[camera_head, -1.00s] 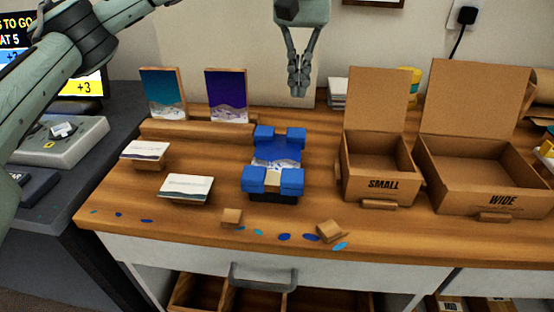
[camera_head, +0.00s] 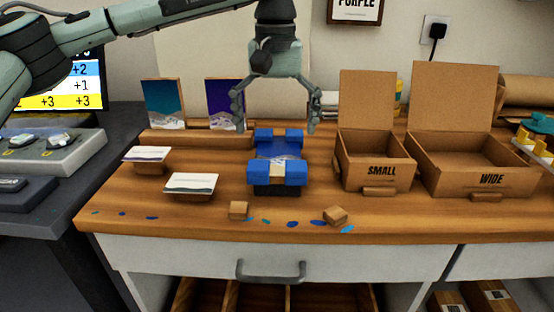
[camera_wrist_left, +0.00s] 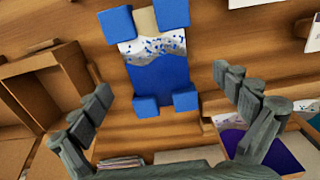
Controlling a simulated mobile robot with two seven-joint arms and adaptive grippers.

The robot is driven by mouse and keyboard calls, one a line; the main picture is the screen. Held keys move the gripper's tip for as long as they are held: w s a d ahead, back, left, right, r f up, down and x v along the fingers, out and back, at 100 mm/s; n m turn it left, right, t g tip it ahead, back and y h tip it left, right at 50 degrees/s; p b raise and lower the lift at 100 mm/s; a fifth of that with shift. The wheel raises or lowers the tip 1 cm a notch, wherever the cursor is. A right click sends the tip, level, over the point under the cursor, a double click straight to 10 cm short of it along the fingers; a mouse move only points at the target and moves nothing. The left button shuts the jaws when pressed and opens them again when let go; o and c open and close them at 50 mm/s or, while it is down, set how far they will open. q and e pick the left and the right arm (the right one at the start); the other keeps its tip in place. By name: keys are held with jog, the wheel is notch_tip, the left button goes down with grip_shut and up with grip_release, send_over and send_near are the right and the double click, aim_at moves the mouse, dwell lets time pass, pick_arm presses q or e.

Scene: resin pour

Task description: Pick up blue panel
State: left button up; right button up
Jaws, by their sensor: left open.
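The blue panel (camera_head: 278,149) lies flat with blue blocks at its corners, on a dark base on the wooden table. In the left wrist view the panel (camera_wrist_left: 158,72) has a blue field and a white and grey speckled band. My left gripper (camera_head: 275,122) is open above and behind the panel, fingers spread wide and pointing down. In the left wrist view its fingertips (camera_wrist_left: 168,82) stand on either side of the panel, apart from it. My right gripper is in neither current view.
A teal panel (camera_head: 165,103) and a purple panel (camera_head: 224,98) stand at the back left. Two white cards (camera_head: 190,184) are at left. Open cardboard boxes marked SMALL (camera_head: 378,172) and WIDE (camera_head: 470,178) stand at right. Small wooden blocks (camera_head: 335,215) lie in front.

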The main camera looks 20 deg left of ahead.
aim_at(278, 153)
pick_arm(q)
jog(key=f, duration=0.4)
jog(key=shift+w+d, duration=0.1)
jog(key=shift+d, duration=0.1)
jog(key=shift+c, duration=0.6)
jog(key=c, duration=0.9)
jog(key=shift+c, duration=0.7)
jog(key=shift+r, duration=0.1)
